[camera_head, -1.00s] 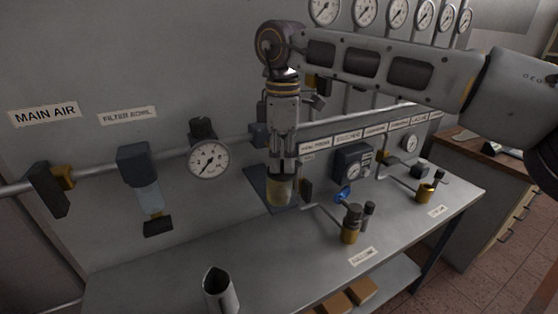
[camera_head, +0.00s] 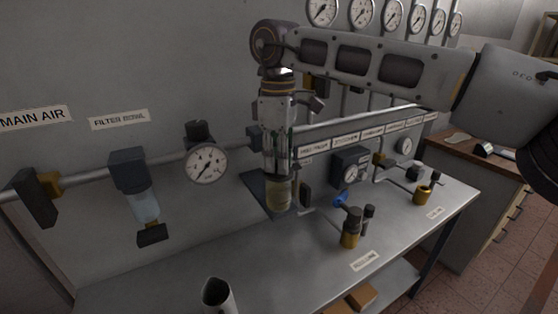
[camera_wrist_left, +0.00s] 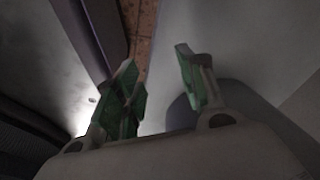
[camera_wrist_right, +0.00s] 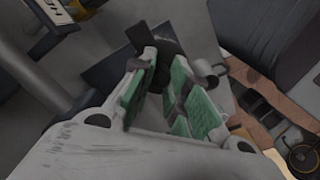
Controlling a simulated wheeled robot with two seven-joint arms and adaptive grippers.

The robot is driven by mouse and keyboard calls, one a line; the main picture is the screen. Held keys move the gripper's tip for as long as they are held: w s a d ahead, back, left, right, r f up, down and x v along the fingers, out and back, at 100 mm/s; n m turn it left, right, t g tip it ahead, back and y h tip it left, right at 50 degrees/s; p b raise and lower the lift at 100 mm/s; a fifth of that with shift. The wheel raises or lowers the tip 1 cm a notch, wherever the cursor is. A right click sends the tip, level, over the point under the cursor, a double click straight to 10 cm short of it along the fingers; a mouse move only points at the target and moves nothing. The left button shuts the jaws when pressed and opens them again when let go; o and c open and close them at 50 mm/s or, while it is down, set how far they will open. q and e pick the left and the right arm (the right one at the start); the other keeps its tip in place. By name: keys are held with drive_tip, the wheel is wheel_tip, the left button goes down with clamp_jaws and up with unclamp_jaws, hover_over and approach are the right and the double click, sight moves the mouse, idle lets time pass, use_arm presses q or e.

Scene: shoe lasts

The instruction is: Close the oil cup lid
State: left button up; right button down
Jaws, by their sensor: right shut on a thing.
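The oil cup (camera_head: 279,195), with a clear yellowish bowl, hangs on the air line in front of a dark plate in the head view. My right gripper (camera_head: 277,172) points down at its top and hides the lid. In the right wrist view the green pads of my right gripper (camera_wrist_right: 166,104) are shut on a small grey part between them. That part seems to be the cup's lid, but its shape and how far it is closed are hidden. My left gripper (camera_wrist_left: 156,88) shows only in its wrist view, open and empty, with its pads apart.
A pressure gauge (camera_head: 206,164) and a filter bowl (camera_head: 146,207) are on the pipe to the left. An open metal can (camera_head: 217,296) is at the bench's front.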

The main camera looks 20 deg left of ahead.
idle(0.4)
drive_tip(key=c, duration=1.3)
unclamp_jaws()
drive_tip(key=shift+r, duration=0.1)
drive_tip(key=shift+r, duration=5.9)
